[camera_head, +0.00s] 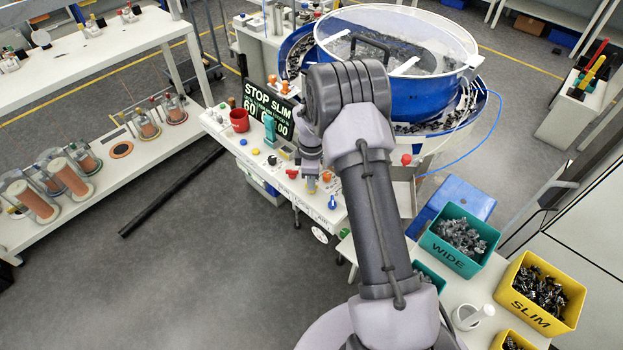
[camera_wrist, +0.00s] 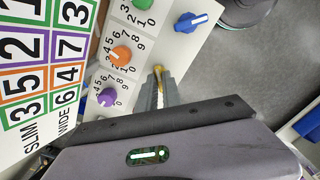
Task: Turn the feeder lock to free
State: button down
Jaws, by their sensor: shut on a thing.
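The feeder lock looks to be the small yellow knob (camera_wrist: 158,71) between my fingertips in the wrist view; only its top shows. My gripper (camera_wrist: 161,80) is shut on it, with a finger on each side. In the head view my gripper (camera_head: 311,184) reaches down to the front of the white control panel (camera_head: 256,166), close to a label that seems to read LOCK. My arm and fingers hide the knob there. I cannot tell which position the lock points to.
A blue knob (camera_wrist: 190,22) stands near the yellow knob. Green (camera_wrist: 145,5), orange (camera_wrist: 121,55) and purple (camera_wrist: 107,97) dials line the panel. Behind it are a STOP SLIM display (camera_head: 265,100) and the blue bowl feeder (camera_head: 431,95). Part bins, one marked SLIM (camera_head: 516,304), stand right.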

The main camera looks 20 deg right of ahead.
jog(key=shift+n, duration=0.6)
jog(key=c, duration=1.5)
grip_release()
notch_tip(320, 180, up, 18)
jog(key=p, duration=0.4)
jog(key=shift+f, duration=0.25)
